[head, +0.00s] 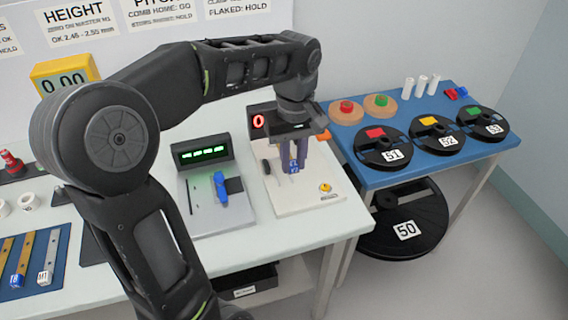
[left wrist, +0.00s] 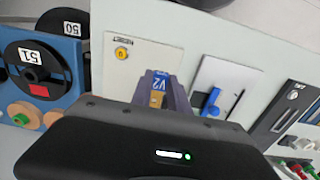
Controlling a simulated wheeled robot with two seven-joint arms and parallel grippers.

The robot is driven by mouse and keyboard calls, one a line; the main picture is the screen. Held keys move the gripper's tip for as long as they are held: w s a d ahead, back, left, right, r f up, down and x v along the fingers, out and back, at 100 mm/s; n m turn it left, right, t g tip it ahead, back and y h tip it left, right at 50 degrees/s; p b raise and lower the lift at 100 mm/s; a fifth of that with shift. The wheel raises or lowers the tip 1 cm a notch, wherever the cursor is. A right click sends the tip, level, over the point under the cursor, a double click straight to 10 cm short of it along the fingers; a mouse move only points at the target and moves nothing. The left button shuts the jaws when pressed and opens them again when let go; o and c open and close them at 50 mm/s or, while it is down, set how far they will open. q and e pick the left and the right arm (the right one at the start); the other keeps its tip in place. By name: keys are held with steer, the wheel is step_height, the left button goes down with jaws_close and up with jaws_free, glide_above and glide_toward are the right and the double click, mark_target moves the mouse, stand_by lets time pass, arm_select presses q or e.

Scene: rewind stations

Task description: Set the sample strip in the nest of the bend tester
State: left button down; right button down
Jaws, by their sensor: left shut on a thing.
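The sample strip shows its blue end, marked V2 in the left wrist view (left wrist: 155,84), with a little brass-coloured metal by it. In the head view its blue tag (head: 294,168) shows between my fingertips. My left gripper (head: 292,163) is shut on the strip, fingers pointing down over the pale base of the bend tester (head: 291,205), which has a red 0 display. The tester also shows in the left wrist view (left wrist: 131,65). The nest is hidden behind my gripper, and I cannot tell whether the strip touches it. My right gripper is in neither view.
A yellow button (head: 325,187) sits on the tester's base. A gauge with a green display (head: 202,153) and blue part stands to its left. More strips lie on a blue mat (head: 57,242) at far left. A blue table (head: 437,117) with numbered reels stands right.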

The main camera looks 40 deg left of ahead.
arm_select(q)
steer(key=shift+s+d+r, duration=0.1)
glide_above(292, 199)
steer(key=shift+f, duration=3.2)
steer(key=shift+f, duration=1.85)
steer(key=shift+f, duration=0.15)
steer(key=c, duration=1.3)
jaws_free()
steer(key=shift+o, duration=0.2)
